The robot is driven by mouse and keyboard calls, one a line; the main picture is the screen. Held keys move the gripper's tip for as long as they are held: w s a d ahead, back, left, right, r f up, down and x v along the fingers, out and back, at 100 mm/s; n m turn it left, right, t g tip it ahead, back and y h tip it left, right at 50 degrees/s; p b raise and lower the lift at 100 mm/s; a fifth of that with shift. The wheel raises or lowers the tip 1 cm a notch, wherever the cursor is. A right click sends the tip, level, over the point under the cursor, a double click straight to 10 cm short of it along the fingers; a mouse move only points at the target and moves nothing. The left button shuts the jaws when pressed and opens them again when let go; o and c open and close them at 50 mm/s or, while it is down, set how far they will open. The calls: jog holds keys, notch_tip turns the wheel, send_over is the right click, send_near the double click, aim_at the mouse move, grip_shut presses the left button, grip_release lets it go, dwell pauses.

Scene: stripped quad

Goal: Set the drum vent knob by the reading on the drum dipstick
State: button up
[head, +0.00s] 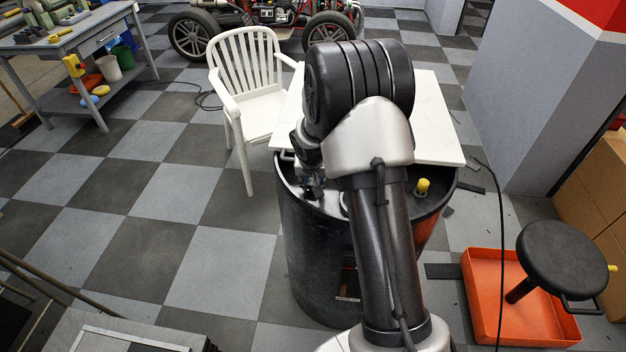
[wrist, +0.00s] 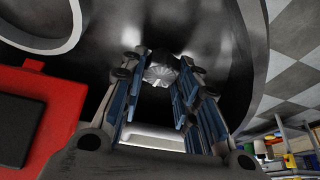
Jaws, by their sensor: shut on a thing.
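The black drum (head: 318,262) stands in front of me in the head view, partly behind my arm. My gripper (head: 313,188) is low over the left part of the drum top. In the wrist view my gripper (wrist: 160,82) has its blue-padded fingers shut on a small round grey ridged knob (wrist: 159,74) on the dark drum top. I cannot make out a pointer or scale on the knob. A yellow-topped piece (head: 422,187) stands upright on the right part of the drum top, apart from my gripper. I cannot make out a dipstick reading.
A white board (head: 436,130) is at the drum's far side. A white chair (head: 252,85) stands behind left. An orange tray (head: 483,300) and a black stool (head: 566,257) are at the right. A black cable (head: 499,230) runs down the right side.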

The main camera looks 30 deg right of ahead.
jog(key=c, duration=0.3)
jog(key=n+p, duration=0.1)
jog(key=p, duration=0.5)
jog(key=shift+r+y, duration=0.3)
jog(key=shift+r+n+p, duration=0.1)
jog(key=shift+n+p, duration=0.2)
jog(key=shift+p, duration=0.45)
jog(key=p, duration=0.6)
jog(key=shift+w+d+r+n+t, duration=0.1)
jog(key=shift+w+r+n+t, duration=0.1)
jog(key=shift+w+n+t, duration=0.15)
jog(key=n+p, duration=0.2)
jog(key=p, duration=1.1)
jog(key=shift+d+f+y, duration=0.15)
jog(key=shift+y, duration=0.25)
jog(key=n+p, duration=0.1)
jog(key=p, duration=0.1)
jog(key=shift+f+p, duration=0.2)
jog(key=shift+p, duration=0.1)
jog(key=shift+s+f+n+y, duration=0.15)
jog(key=shift+n+y, duration=0.55)
jog(key=shift+n, duration=0.45)
